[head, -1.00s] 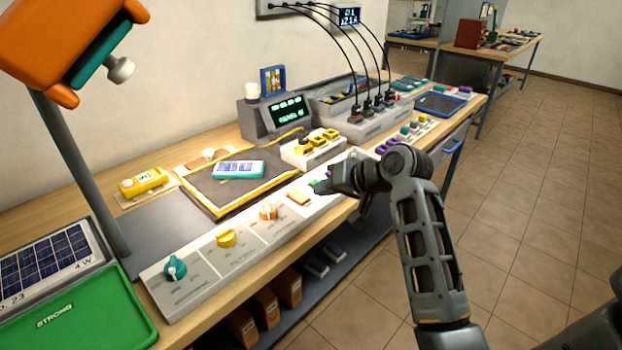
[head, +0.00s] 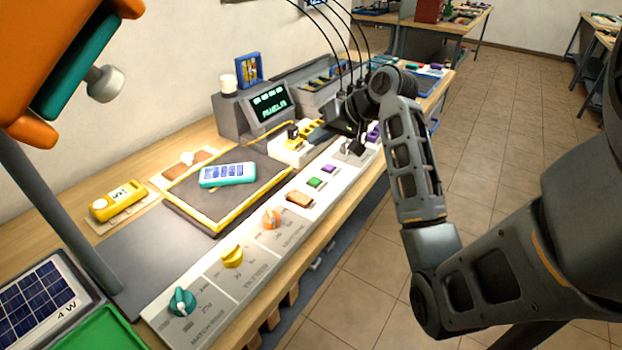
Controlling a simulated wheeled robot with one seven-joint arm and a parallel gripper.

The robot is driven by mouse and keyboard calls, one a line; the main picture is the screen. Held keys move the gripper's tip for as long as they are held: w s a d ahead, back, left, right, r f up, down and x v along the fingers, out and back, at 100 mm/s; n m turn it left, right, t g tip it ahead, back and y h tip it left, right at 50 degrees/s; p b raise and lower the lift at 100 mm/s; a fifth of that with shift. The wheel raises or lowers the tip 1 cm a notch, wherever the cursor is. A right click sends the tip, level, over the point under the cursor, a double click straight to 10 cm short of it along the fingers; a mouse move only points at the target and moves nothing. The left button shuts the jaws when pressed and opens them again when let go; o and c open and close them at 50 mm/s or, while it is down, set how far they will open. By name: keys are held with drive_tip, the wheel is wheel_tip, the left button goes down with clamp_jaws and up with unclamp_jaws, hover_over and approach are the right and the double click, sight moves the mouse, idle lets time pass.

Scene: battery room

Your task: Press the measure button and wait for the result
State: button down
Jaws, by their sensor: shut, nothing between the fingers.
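A long light-grey control panel (head: 220,285) runs along the bench front. It bears a teal knob (head: 182,301), a yellow knob (head: 232,256), an orange knob (head: 271,219), a brown rocker switch (head: 299,198), a green button (head: 314,183) and a purple button (head: 328,169). Their labels are too small to read, so I cannot tell which is the measure button. My gripper (head: 354,149) is shut and empty, over the panel's far part, beyond both buttons. A dark display (head: 269,107) shows green text, not surely readable. A teal device with solar cells (head: 228,175) lies on the yellow-edged dark pad (head: 190,214).
A lamp-like post and orange head rise at the left, by a green tray (head: 105,330). The tiled floor at right is open.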

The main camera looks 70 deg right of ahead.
drive_tip(key=shift+f, duration=0.1)
drive_tip(key=b, duration=0.7)
hover_over(318, 181)
wheel_tip(318, 181, down, 6)
drive_tip(key=shift+d+f, duration=0.1)
drive_tip(key=shift+f+b, duration=0.45)
drive_tip(key=shift+f, duration=0.7)
drive_tip(key=shift+f, duration=0.15)
idle(0.6)
drive_tip(key=shift+f, duration=0.3)
drive_tip(key=shift+f, duration=0.35)
idle(0.9)
drive_tip(key=shift+r, duration=0.1)
drive_tip(key=shift+r+p, duration=0.7)
drive_tip(key=shift+p, duration=0.25)
drive_tip(key=shift+r, duration=0.1)
